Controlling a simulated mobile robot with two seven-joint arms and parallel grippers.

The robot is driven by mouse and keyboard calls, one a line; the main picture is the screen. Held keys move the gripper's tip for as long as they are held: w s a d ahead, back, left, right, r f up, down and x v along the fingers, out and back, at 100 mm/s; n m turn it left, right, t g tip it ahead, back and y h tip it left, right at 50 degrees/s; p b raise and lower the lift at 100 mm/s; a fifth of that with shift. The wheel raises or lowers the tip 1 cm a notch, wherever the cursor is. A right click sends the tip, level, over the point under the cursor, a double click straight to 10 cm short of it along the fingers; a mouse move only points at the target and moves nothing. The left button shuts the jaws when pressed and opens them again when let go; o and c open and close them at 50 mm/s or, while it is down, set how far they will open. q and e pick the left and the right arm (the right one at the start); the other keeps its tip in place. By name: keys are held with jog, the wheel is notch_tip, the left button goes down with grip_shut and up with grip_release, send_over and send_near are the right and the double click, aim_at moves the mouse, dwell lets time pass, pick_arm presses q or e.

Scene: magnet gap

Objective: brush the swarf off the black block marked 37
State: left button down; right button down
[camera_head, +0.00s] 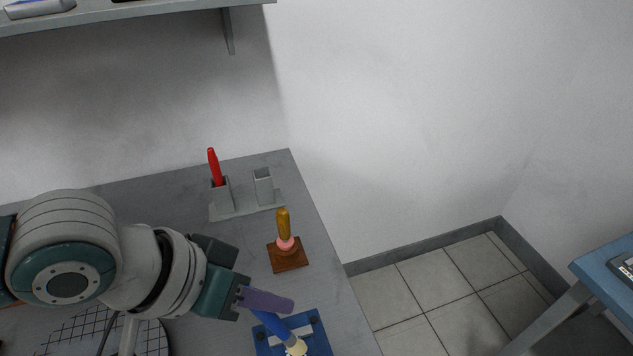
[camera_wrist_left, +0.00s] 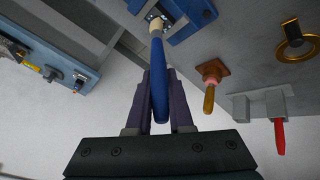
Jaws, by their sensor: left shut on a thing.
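My left gripper (camera_head: 268,303) is shut on the blue handle of a brush (camera_head: 275,325). In the left wrist view the blue handle (camera_wrist_left: 158,78) stands between the two purple fingers, with a cream tip at its far end. The cream tip (camera_head: 297,347) is over a blue fixture plate (camera_head: 318,336) with dark round pads, near the bench's right edge. The plate also shows in the left wrist view (camera_wrist_left: 188,24). I cannot make out the black block marked 37 or any swarf; the brush and the frame edge cover the middle of the plate. My right gripper is not in view.
A brown stand (camera_head: 289,257) with a pink and yellow-handled tool is just behind the plate. A grey two-socket holder (camera_head: 235,211) has a red-handled tool in its left socket. A brass ring (camera_wrist_left: 295,42) shows in the left wrist view. A blue table (camera_head: 605,265) is far right.

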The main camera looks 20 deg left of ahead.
pick_arm(q)
jog(key=shift+s+a+p, duration=0.2)
jog(key=shift+s+p, duration=0.15)
jog(key=shift+s, duration=0.35)
jog(key=shift+w, duration=0.15)
jog(key=shift+w+d, duration=0.15)
jog(key=shift+w, duration=0.3)
notch_tip(320, 180, up, 7)
jog(key=p, duration=0.7)
jog(key=shift+r, duration=0.1)
